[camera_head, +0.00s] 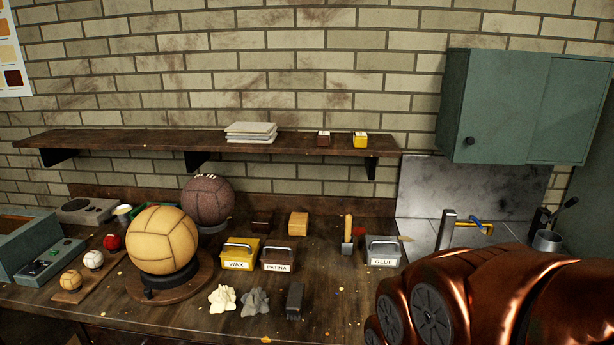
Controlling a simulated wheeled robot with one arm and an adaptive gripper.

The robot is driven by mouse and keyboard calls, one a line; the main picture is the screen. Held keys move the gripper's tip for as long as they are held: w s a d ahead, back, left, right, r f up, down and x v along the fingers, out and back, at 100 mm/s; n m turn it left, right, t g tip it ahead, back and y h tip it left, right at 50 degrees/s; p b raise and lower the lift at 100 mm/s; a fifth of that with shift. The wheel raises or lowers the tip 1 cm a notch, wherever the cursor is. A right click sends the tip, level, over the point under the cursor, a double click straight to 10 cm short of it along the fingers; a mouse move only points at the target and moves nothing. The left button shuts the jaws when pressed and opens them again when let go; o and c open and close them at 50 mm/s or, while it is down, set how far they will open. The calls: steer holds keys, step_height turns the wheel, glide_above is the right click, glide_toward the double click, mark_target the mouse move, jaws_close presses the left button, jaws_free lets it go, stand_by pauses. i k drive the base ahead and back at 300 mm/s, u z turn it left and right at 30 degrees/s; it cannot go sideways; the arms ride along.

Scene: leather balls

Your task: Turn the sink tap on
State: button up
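The sink area lies at the right end of the bench, under the green cabinet, in front of a grey metal splashback (470,186). A dark upright post (446,230) stands there, with a small yellow and blue piece (472,223) beside it. A dark fitting with a slanted lever (565,205) stands farther right, behind a grey metal cup (547,241). I cannot tell for sure which of these is the tap, and no running water can be made out. My copper arm (500,292) fills the lower right and hides the sink basin. My gripper is not visible.
The wooden bench (335,255) carries a tan ball (164,239) on a stand, a dark ball (208,199), and wax (240,254), patina (278,258) and glue (382,251) boxes. A shelf (300,144) and the green cabinet (520,105) overhang the back.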

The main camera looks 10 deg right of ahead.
mark_target(477, 223)
steer(key=z, duration=0.15)
steer(key=k, duration=0.45)
steer(key=z, duration=0.95)
steer(key=i, duration=0.5)
steer(key=z, duration=0.05)
